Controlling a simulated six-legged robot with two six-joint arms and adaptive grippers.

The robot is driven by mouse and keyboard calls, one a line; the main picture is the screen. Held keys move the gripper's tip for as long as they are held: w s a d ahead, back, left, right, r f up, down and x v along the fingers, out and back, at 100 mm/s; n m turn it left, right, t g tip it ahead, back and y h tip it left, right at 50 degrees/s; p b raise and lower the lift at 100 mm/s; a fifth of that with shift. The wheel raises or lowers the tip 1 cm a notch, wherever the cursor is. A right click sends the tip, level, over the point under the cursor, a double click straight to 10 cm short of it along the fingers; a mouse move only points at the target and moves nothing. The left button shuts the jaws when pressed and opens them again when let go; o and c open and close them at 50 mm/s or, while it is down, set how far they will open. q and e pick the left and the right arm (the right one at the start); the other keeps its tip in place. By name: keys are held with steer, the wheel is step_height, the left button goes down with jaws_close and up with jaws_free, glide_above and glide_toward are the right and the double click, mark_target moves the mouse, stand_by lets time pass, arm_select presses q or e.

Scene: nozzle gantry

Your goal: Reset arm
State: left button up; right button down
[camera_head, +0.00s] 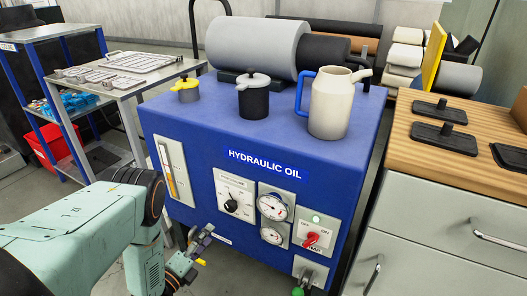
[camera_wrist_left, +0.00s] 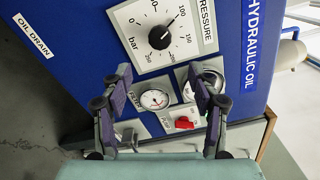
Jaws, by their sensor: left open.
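My left gripper (camera_head: 201,249) is open and empty, low in front of the blue hydraulic oil unit (camera_head: 180,130). In the left wrist view its two fingers (camera_wrist_left: 161,85) stand wide apart, with the unit's front panel beyond them. The black pressure knob (camera_head: 231,206) also shows above the fingers in the wrist view (camera_wrist_left: 159,38). Two round gauges (camera_head: 272,207) sit right of the knob. A red switch handle (camera_head: 311,239) is on the right plate; in the wrist view it shows between the fingers (camera_wrist_left: 184,123). My right gripper is not in view.
A cream jug with a blue handle (camera_head: 330,105), a grey motor cylinder (camera_head: 258,48) and capped fillers (camera_head: 253,97) stand on the unit. A wooden-topped cabinet (camera_head: 470,180) is close on the right. A metal table (camera_head: 125,92) and a blue-framed rack (camera_head: 40,33) stand left.

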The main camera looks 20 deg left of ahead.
arm_select(q)
steer(key=s+d+f+n+g+y, duration=0.1)
steer(key=s+d+f+n+g, duration=0.1)
steer(key=s+f+n+g, duration=0.45)
steer(key=s+d+f+n+g, duration=0.35)
steer(key=s+f+n, duration=0.25)
steer(key=s+n, duration=0.3)
steer(key=s+d+r+n+g, duration=0.3)
steer(key=s+d+n+g, duration=0.35)
steer(key=s, duration=0.35)
step_height(320, 180, up, 9)
steer(key=s+d+g, duration=0.1)
steer(key=s+d, duration=0.1)
steer(key=shift+s+f+n, duration=0.2)
steer(key=shift+s+n, duration=0.2)
steer(key=shift+g, duration=0.25)
